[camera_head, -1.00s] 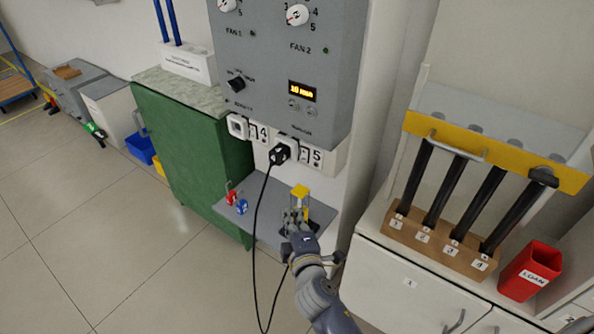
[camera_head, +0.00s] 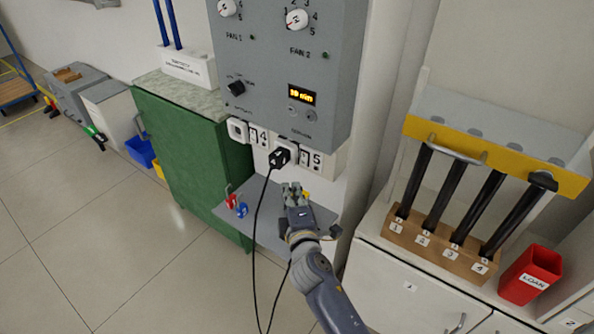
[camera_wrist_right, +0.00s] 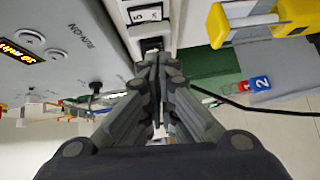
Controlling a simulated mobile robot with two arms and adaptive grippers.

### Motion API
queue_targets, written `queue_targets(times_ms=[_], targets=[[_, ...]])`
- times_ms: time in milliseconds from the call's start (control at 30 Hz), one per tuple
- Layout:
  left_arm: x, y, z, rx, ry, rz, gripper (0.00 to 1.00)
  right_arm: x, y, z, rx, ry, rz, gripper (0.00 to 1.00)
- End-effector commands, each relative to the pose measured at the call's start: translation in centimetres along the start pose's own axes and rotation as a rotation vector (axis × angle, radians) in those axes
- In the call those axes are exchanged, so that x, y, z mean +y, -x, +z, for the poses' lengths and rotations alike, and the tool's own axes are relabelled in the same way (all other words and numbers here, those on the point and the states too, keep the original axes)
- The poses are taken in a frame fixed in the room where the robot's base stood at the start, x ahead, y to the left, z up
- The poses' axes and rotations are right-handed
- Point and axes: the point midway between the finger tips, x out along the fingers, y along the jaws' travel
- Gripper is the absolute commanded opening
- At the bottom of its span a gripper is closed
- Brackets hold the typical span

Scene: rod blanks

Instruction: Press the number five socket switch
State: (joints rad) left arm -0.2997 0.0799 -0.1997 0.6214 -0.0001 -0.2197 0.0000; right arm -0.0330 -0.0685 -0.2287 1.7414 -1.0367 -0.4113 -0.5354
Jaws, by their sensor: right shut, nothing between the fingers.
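The number five socket switch (camera_head: 305,157) sits on the white socket strip below the grey panel, between the socket with a black plug (camera_head: 279,157) and the label "5" (camera_head: 317,159). In the right wrist view the dark switch (camera_wrist_right: 152,44) lies just beyond my fingertips, under the label "5" (camera_wrist_right: 146,15). My right gripper (camera_head: 292,188) is shut and empty, below the socket strip in the head view. It also shows in the right wrist view (camera_wrist_right: 155,60), its tips close to the switch; I cannot tell whether they touch. My left gripper is not in view.
The plug's black cable (camera_head: 257,235) hangs to the floor. A yellow object (camera_wrist_right: 245,22) is beside the gripper, mostly hidden in the head view. A rack of black rods (camera_head: 435,250) stands at right.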

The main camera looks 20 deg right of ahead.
Motion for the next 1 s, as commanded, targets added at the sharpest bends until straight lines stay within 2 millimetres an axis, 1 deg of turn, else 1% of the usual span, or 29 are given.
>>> queue_targets(times_ms=[33, 100, 300, 400, 500, 633, 1000], targets=[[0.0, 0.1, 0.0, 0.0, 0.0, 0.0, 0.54, 0.2, -1.1, 0.0, 0.0, 0.0, 0.002, 0.0], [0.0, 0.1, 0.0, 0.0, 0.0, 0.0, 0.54, 0.1, -2.4, 0.0, 0.001, 0.0, 0.002, 0.0], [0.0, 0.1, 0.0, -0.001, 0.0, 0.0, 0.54, 0.1, -5.7, 0.0, 0.0, -0.002, 0.001, 0.0], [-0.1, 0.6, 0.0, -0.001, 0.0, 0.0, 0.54, 0.1, -6.7, 1.4, -0.001, 0.001, -0.001, 0.0], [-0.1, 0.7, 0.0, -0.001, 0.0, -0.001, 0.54, 0.1, -7.5, 2.2, 0.0, 0.001, 0.0, 0.0], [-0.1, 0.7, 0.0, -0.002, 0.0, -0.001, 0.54, 0.0, -8.0, 2.7, 0.001, 0.0, 0.0, 0.0], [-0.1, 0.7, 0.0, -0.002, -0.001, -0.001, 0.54, 0.0, -8.1, 2.8, 0.001, -0.001, 0.0, 0.0]])
